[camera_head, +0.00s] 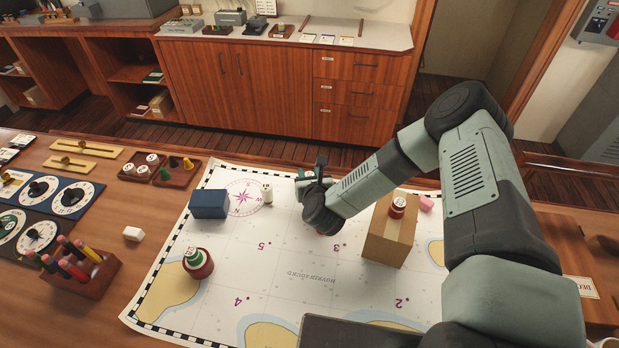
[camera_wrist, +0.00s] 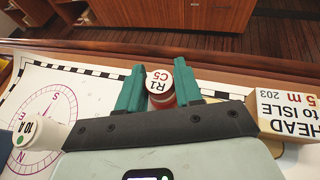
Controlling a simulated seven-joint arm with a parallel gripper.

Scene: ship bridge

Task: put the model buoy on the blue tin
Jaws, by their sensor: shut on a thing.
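The held thing, a small red cylinder with a white top marked "R1 C5" (camera_wrist: 158,82), matches a model buoy. My gripper (camera_wrist: 160,70) is shut on it, with one green finger on each side. In the head view my gripper (camera_head: 319,214) hangs over the chart, right of the blue tin; the arm hides nearly all of the held buoy. I cannot tell whether it touches the chart. The blue tin (camera_head: 208,204) is a dark blue box at the chart's left, its top bare. Only a dark blue sliver shows at the wrist view's left edge.
A white marker (camera_head: 267,193) stands right beside the blue tin; it also shows in the wrist view (camera_wrist: 27,130). A cardboard box (camera_head: 387,238) bears another red, white-topped piece (camera_head: 398,206). A red round container with a green-and-white piece (camera_head: 198,263) stands in front of the tin.

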